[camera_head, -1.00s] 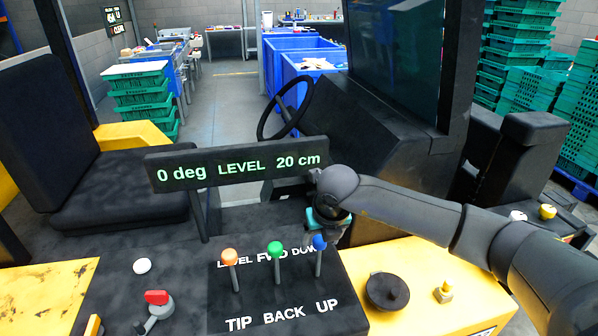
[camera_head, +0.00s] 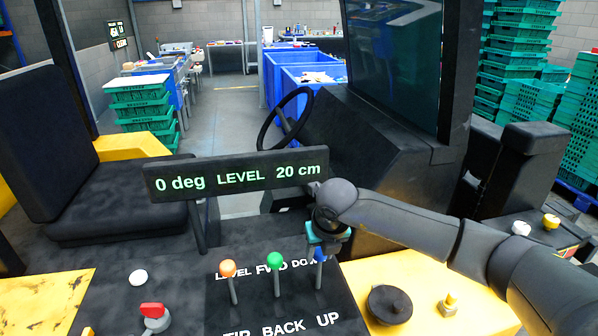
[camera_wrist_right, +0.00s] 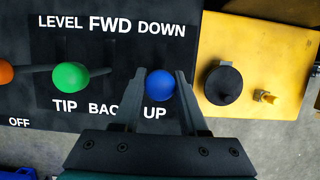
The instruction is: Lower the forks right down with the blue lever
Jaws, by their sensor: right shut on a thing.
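The blue lever (camera_head: 319,256) stands at the right of the black lever panel (camera_head: 245,310), between the labels DOWN and UP. Its knob is mostly hidden by my right gripper (camera_head: 322,248) in the head view. In the right wrist view the blue knob (camera_wrist_right: 160,84) sits between the two fingers of my right gripper (camera_wrist_right: 159,78), which is shut on it. The display (camera_head: 238,176) reads "0 deg LEVEL 20 cm". The forks are not in view. My left gripper is not in view.
A green lever (camera_head: 275,259) stands just left of the blue one, and an orange lever (camera_head: 228,268) further left. A black knob (camera_head: 390,304) is on the yellow panel at the right. The steering wheel (camera_head: 285,118) is behind the display.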

